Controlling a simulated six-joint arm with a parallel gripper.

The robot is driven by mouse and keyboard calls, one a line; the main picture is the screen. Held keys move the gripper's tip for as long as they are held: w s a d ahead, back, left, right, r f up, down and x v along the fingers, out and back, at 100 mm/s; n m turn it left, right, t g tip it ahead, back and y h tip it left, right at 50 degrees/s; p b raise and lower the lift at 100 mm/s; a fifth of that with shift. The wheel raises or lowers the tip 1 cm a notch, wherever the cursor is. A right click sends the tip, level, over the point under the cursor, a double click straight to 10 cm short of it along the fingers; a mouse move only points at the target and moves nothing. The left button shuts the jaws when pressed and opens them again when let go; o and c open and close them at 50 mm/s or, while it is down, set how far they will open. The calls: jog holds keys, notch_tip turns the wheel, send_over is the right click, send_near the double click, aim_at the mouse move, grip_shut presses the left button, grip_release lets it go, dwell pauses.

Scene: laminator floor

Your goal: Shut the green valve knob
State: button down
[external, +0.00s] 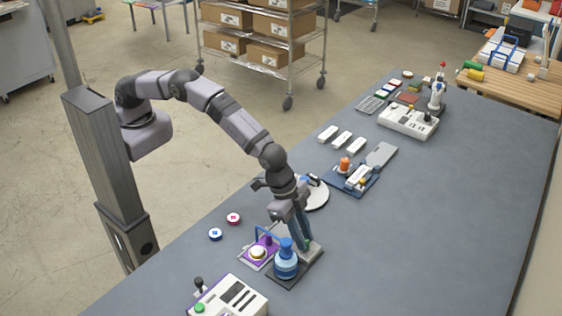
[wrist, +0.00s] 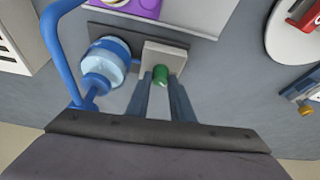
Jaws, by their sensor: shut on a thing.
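The green valve knob (wrist: 160,74) shows in the wrist view between the two fingertips of my gripper (wrist: 160,82). It sits against a pale block (wrist: 172,56). My gripper is shut on the knob. In the external view my gripper (external: 304,240) points down at the pale block (external: 311,251), and the fingers mostly hide the knob. A blue bottle-shaped vessel (external: 286,262) stands just left of the fingers on the same dark base plate (external: 290,282). The knob's turn position cannot be told.
A blue pipe (wrist: 55,45) curves beside the vessel. A purple panel (external: 250,254) with a round button lies to the left. A white control box (external: 235,297) stands in front. A white round plate (external: 316,196) lies behind my gripper. The table's right side is clear.

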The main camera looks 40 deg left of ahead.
jog(key=n+b, duration=0.1)
jog(key=n, duration=0.1)
jog(key=n+t+b, duration=0.1)
jog(key=b, duration=0.1)
jog(key=shift+s+d+f+n, duration=0.1)
jog(key=shift+s+f+n, duration=0.1)
jog(key=shift+n, duration=0.2)
jog(key=shift+r+n+t+y+b, duration=0.1)
jog(key=shift+n+t+y+b, duration=0.25)
jog(key=shift+n, duration=0.65)
jog(key=shift+r+n+t+y+b, duration=0.15)
jog(key=shift+n+t, duration=0.4)
jog(key=shift+n, duration=0.45)
jog(key=c, duration=1.6)
grip_release()
jog(key=shift+b+v, duration=1.15)
jog(key=shift+v, duration=2.5)
jog(key=shift+d, duration=0.1)
